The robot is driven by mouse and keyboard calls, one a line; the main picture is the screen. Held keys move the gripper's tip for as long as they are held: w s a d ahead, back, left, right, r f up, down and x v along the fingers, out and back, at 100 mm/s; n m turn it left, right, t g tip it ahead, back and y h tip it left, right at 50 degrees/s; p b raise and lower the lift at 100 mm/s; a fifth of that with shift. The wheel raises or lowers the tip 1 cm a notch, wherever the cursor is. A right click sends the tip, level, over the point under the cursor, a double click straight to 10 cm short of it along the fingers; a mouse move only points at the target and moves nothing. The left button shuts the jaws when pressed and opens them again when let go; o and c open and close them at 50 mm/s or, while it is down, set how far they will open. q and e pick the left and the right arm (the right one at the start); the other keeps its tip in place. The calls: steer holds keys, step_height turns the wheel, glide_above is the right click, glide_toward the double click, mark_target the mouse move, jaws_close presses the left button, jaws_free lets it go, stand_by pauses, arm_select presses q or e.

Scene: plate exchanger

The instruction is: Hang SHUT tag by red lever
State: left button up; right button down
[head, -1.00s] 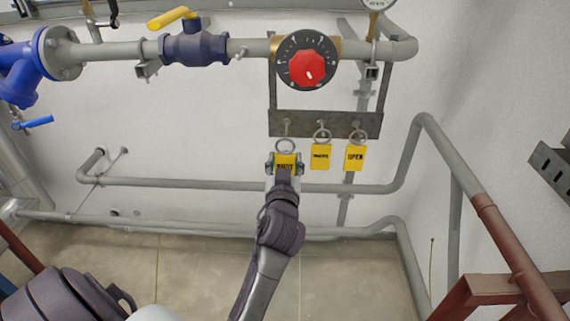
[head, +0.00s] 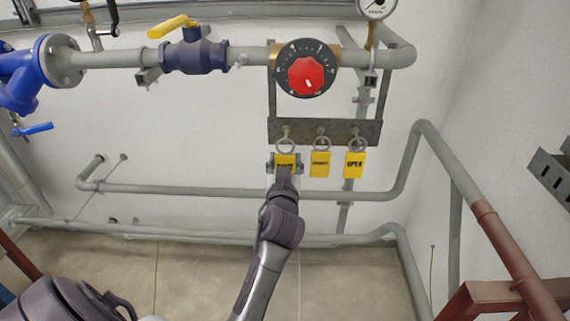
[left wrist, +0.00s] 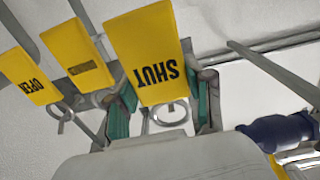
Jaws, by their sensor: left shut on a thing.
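The yellow SHUT tag (head: 286,159) is at the leftmost peg of a grey tag rack (head: 325,131). In the left wrist view the tag (left wrist: 152,55) shows its black lettering upside down, with its metal ring (left wrist: 167,113) beside it. My left gripper (head: 285,165) is shut on this tag from below, its green finger pads on either side. The ring appears to be still at the peg; whether it is clear of it I cannot tell. I see no red lever, only a round red knob (head: 306,76) on a black dial above the rack. My right gripper is out of view.
Another yellow tag (head: 320,164) and the OPEN tag (head: 355,165) hang close to the right. A yellow lever (head: 172,26) tops a valve at upper left; a blue lever (head: 33,129) is at far left. A grey pipe (head: 230,191) runs behind the gripper.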

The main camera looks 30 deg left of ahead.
mark_target(286, 162)
arm_select(q)
steer(key=shift+x, duration=1.75)
steer(key=shift+w, duration=0.15)
steer(key=shift+r+v, duration=0.1)
steer(key=shift+v, duration=1.85)
steer(key=shift+r+v, duration=0.15)
steer(key=shift+v, duration=1.8)
steer(key=shift+s, duration=0.25)
steer(key=shift+d+f, duration=0.1)
steer(key=shift+w, duration=0.1)
